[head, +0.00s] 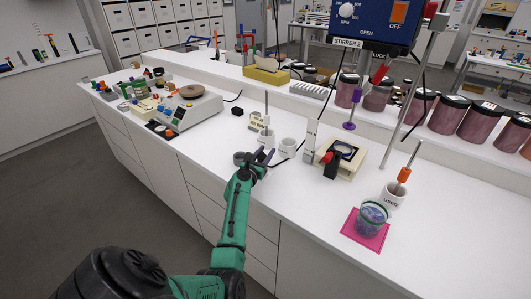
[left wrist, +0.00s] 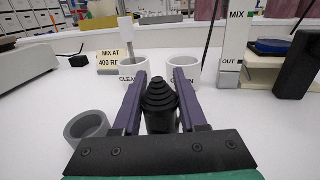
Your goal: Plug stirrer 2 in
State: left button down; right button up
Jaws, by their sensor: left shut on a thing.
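Stirrer 2 (head: 375,24) is a blue box with a white knob and an orange switch marked OFF, at the upper right of the head view. A black cable runs to the right from near the gripper in the head view. I cannot make out the plug's pins or a matching socket. My right gripper is not in view.
Two white cups (left wrist: 133,72) (left wrist: 187,72) and a grey ring-like cup (left wrist: 86,130) stand close to the gripper. A white MIX/OUT post (head: 311,138), a beige device (head: 342,157), a USED cup (head: 393,196) and a jar (head: 372,217) on a pink mat (head: 352,231) stand to the right.

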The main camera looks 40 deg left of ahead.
pick_arm(q)
jog(key=shift+f+b, duration=1.25)
jog(key=shift+f, duration=0.1)
jog(key=shift+c, duration=1.9)
grip_release()
jog(key=p+v, duration=0.2)
jog(key=v, duration=0.3)
jog(key=shift+s+r, duration=0.1)
jog(key=p+v, duration=0.1)
jog(key=v, duration=0.8)
jog(key=shift+s, duration=0.15)
